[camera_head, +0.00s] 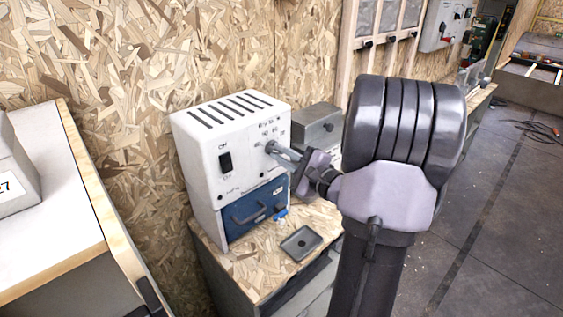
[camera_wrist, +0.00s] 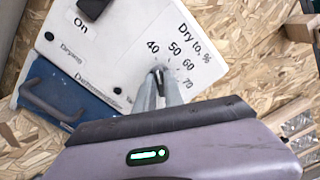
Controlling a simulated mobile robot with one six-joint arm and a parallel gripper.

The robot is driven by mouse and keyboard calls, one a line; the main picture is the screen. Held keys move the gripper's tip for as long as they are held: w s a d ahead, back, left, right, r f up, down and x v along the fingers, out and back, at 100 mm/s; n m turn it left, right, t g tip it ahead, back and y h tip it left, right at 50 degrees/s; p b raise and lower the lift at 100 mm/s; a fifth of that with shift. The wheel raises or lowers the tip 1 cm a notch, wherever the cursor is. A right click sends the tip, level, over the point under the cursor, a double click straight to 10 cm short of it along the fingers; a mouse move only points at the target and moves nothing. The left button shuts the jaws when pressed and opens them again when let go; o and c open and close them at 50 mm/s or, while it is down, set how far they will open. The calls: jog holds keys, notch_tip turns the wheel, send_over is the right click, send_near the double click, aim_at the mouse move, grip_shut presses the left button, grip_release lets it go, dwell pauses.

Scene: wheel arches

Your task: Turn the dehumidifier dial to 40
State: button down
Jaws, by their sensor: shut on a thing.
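The dehumidifier (camera_head: 226,150) is a white box with top vent slots and a black On switch on its front. Its dial (camera_wrist: 158,71) is small and dark, under the heading "Dry to, %". The wrist view shows the marks 40, 50, 60 and 70 running from its upper left to its lower right. My gripper (camera_wrist: 158,84) is shut on the dial, one finger on each side. In the head view my gripper (camera_head: 275,150) reaches the front panel from the right. The fingers cover much of the dial, so I cannot tell where it points.
A blue drawer (camera_head: 254,212) with a handle sits under the white housing. A small dark tray (camera_head: 301,243) lies on the chipboard bench in front. A grey box (camera_head: 315,128) stands just right of the dehumidifier. A white-topped table (camera_head: 55,220) is at left.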

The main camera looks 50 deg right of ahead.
dwell(0.4)
jog(key=c, duration=1.4)
grip_release()
jog(key=shift+c, duration=0.2)
jog(key=s+a+p, duration=0.1)
jog(key=s+a, duration=0.1)
jog(key=s, duration=1.5)
jog(key=shift+s, duration=0.2)
